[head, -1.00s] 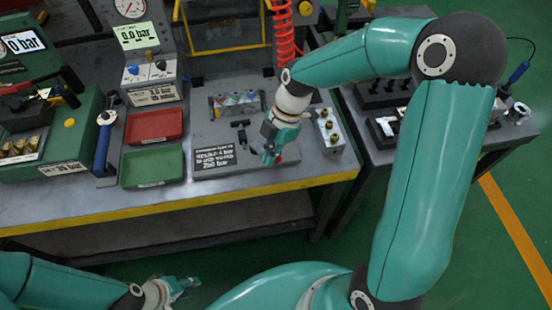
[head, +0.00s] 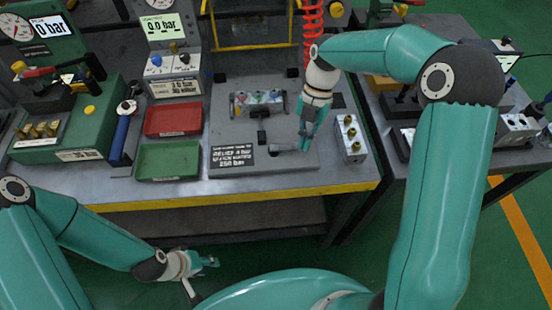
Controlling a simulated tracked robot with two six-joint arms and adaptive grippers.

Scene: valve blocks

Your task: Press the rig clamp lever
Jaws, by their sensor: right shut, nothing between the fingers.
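The rig's grey base plate (head: 225,122) lies on the bench. A small black clamp part (head: 262,136) stands in its middle, in front of the valve block with coloured ports (head: 258,103). A short grey bar (head: 284,147), which looks like the clamp lever, lies low beside my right gripper (head: 306,146). My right gripper points down at the bar's right end, shut and with nothing held; I cannot tell whether it touches the bar. The fingers partly hide that end. My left gripper (head: 212,262) hangs in front of the bench, low and away from the rig; its jaw is too small to read.
A red tray (head: 173,120) and a green tray (head: 168,161) sit left of the rig. A block with brass fittings (head: 349,138) stands close right of my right gripper. A gauge panel (head: 168,65) stands behind the trays. A red coiled hose (head: 312,30) hangs behind.

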